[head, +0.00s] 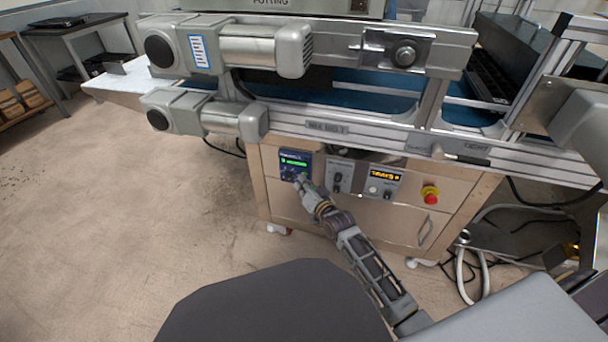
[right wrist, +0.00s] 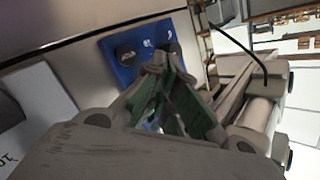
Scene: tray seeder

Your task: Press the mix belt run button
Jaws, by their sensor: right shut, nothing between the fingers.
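In the right wrist view the blue panel (right wrist: 122,72) shows a dark round knob (right wrist: 126,55) and white marks. The fingertips (right wrist: 158,62) there overlap the panel's lower edge and a second dark round part. I cannot tell whether they touch it. The run button's label is not readable. My left gripper is out of view.
Right of the blue panel are a grey switch panel (head: 339,178), a panel with an orange display (head: 379,182) and a red emergency stop (head: 430,194). The conveyor frame (head: 330,131) and its motors overhang the cabinet. Open floor (head: 120,230) lies left.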

